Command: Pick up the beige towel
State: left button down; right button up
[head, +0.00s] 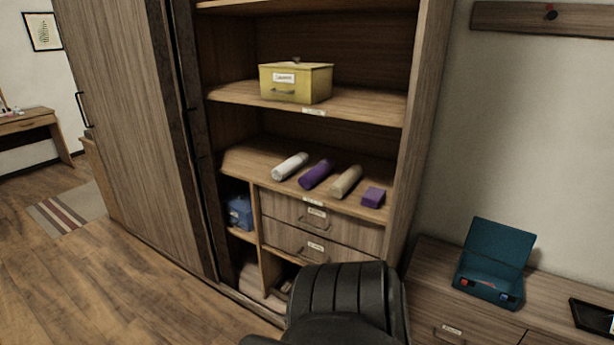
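A beige rolled towel (345,181) lies on the middle shelf (250,160) of the open wooden wardrobe. A white rolled towel (290,166) lies at the left end of the row. The rolls lie apart, side by side. Neither of my grippers is in the head view.
A black padded chair (345,300) stands in front of the wardrobe drawers (310,213). A yellow box (296,82) sits on the shelf above. A blue open case (495,265) stands on the low cabinet at right.

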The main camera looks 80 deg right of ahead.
aim_at(340, 187)
jog(key=z, duration=0.4)
jog(key=i, duration=1.65)
jog(key=z, duration=1.8)
jog(key=i, duration=0.95)
jog(key=z, duration=0.75)
